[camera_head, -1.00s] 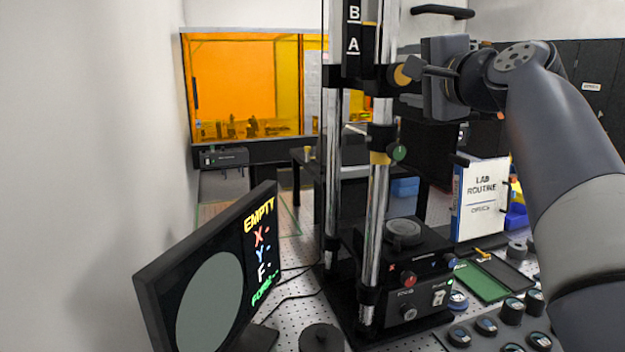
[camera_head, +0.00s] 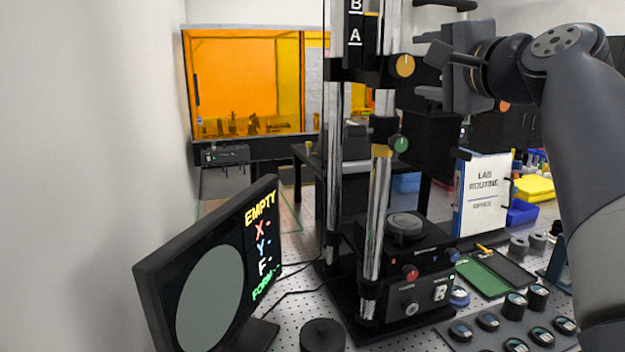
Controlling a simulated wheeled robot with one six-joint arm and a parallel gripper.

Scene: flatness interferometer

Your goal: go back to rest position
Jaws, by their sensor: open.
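My gripper (camera_head: 432,74) is in the upper right, its two dark fingers pointing left and apart, with nothing seen between them. It is beside the interferometer column (camera_head: 382,215), just right of the upper yellow knob (camera_head: 403,66), with a small gap showing between fingers and knob. A green knob (camera_head: 400,144) sits lower on the column. The interferometer base (camera_head: 432,262) carries a round dark stage (camera_head: 404,223). My arm comes in from the right edge and hides part of the bench.
A monitor (camera_head: 262,250) reading "EMPTY" stands at left. A "LAB ROUTINE" binder (camera_head: 484,200), a green tray (camera_head: 482,277), a blue bin (camera_head: 521,212) and a rack (camera_head: 478,340) of several round pieces are at right. Perforated bench (camera_head: 295,308) shows between monitor and base.

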